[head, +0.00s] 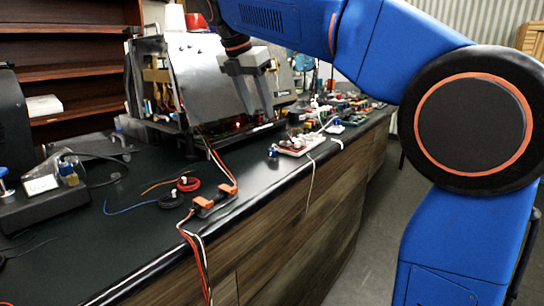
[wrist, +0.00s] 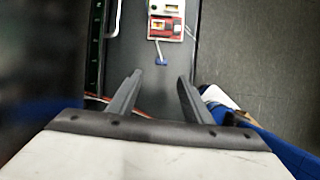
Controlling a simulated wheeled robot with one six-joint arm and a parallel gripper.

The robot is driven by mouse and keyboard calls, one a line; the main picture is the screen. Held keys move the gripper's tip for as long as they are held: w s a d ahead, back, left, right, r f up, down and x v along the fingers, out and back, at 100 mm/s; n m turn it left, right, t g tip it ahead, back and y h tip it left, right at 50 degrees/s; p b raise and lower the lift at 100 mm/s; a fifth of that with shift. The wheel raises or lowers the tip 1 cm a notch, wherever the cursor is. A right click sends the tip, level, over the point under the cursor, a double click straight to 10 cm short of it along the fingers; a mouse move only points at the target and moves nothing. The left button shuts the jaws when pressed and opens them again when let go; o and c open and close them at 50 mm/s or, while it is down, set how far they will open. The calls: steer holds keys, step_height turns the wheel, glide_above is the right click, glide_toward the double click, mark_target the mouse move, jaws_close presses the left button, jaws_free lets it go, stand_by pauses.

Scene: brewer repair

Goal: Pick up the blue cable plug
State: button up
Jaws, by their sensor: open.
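The blue cable plug (wrist: 160,61) is small and lies on the dark bench at the end of a pale cable, just beyond my fingertips in the wrist view. In the head view a small blue plug (head: 273,152) sits on the bench beside a white and red board (head: 298,146). My gripper (head: 260,112) hangs above the bench, with its fingers pointing down. In the wrist view its fingers (wrist: 160,76) are apart with nothing between them, and the plug appears roughly centred between them. I cannot tell the exact height of the fingertips above the plug.
A metal-cased machine (head: 205,85) with open wiring stands just left of my gripper. Orange connectors (head: 212,201) with cables lie along the bench's front edge. More boards and parts (head: 340,105) crowd the bench farther back.

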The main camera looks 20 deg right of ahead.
glide_above(272, 150)
steer(key=a, duration=0.2)
steer(key=f, duration=0.7)
steer(key=shift+s+f, duration=0.3)
steer(key=shift+s, duration=0.1)
steer(key=shift+x, duration=2.65)
steer(key=shift+s, duration=0.2)
steer(key=c, duration=1.1)
